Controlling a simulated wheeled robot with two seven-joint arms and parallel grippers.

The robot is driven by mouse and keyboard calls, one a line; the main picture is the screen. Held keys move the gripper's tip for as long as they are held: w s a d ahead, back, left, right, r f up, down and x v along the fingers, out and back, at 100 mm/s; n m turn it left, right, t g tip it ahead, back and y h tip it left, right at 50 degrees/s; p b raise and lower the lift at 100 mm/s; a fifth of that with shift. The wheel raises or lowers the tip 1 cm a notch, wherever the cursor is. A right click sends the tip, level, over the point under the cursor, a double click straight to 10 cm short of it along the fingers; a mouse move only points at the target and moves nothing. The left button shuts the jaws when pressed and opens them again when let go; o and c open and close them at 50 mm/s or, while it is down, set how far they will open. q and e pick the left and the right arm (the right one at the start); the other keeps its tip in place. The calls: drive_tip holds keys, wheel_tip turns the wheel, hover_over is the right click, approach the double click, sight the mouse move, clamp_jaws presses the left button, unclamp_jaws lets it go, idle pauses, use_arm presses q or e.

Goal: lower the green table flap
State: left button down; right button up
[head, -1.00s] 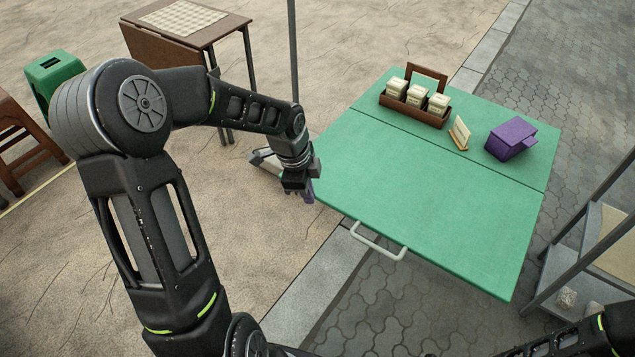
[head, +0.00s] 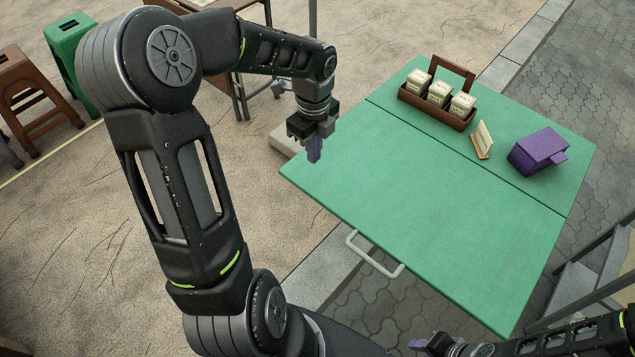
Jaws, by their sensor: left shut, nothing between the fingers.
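The green table flap (head: 420,215) is the near half of the green table and lies level with the far half (head: 490,130). A seam runs between the two halves. A pale bar handle (head: 374,254) sticks out from the flap's near edge. My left gripper (head: 314,148) is shut and empty, pointing down by the flap's left corner; I cannot tell whether it touches the flap. My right gripper (head: 421,342) shows at the bottom edge, low and nearer than the flap; its jaws are too small and cut off to read.
On the far half stand a brown caddy (head: 435,104) with white boxes, a small card stand (head: 482,140) and a purple box (head: 538,151). A grey shelf rack (head: 582,275) is at right. Stools (head: 70,45) stand at left. The flap's top is clear.

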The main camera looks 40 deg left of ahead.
sight(315, 194)
use_arm(q)
wheel_tip(315, 194, down, 14)
drive_tip(key=shift+w+f, duration=0.1)
idle(0.6)
drive_tip(key=shift+f, duration=0.1)
